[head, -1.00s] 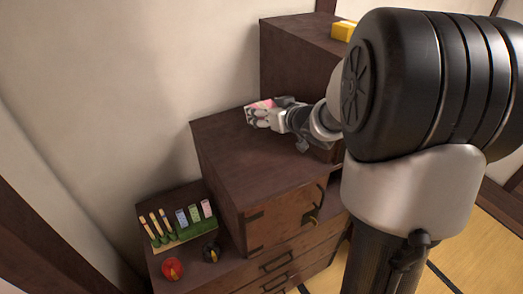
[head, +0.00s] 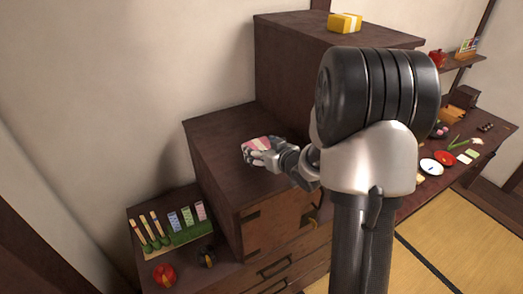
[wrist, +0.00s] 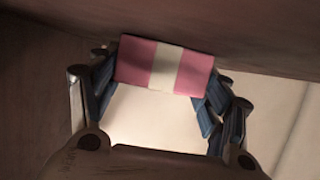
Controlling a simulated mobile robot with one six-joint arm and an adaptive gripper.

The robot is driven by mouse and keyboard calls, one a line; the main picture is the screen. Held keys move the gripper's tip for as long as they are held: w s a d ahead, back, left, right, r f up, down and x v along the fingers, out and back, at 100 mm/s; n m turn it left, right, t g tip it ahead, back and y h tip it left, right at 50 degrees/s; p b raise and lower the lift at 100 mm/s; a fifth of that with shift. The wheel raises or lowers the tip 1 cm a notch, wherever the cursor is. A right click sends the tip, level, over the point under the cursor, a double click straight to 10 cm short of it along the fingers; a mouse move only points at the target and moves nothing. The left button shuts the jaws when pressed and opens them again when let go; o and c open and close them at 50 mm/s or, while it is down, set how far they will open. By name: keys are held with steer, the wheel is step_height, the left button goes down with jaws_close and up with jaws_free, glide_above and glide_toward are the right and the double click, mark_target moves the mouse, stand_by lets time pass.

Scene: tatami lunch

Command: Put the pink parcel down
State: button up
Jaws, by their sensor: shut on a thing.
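The pink parcel (head: 257,143), pink with a pale band, is between the fingers of my gripper (head: 262,155). It shows in front of the top of the middle step of the dark wooden chest (head: 215,135); I cannot tell whether it touches the wood. In the wrist view the parcel (wrist: 163,66) lies across the two fingertips, one blue-padded finger at each side. My gripper (wrist: 160,85) is shut on it. Dark wood borders the parcel along its upper edge there. My fingers hide part of the parcel in the head view.
A yellow parcel (head: 345,22) sits on the tallest step. The lowest step holds a green rack (head: 175,236) with sticks and tags, a red round object (head: 164,275) and a dark one (head: 207,257). A low table (head: 420,205) with dishes stands at the right. The middle step's left part looks bare.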

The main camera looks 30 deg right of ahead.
steer(key=shift+r, duration=0.15)
steer(key=shift+f, duration=0.2)
steer(key=o, duration=1.1)
steer(key=shift+r, duration=0.2)
steer(key=shift+s+r, duration=0.15)
steer(key=shift+s, duration=0.15)
steer(key=p+v, duration=0.1)
steer(key=v, duration=1)
steer(key=shift+s+p, duration=0.25)
steer(key=shift+p, duration=0.15)
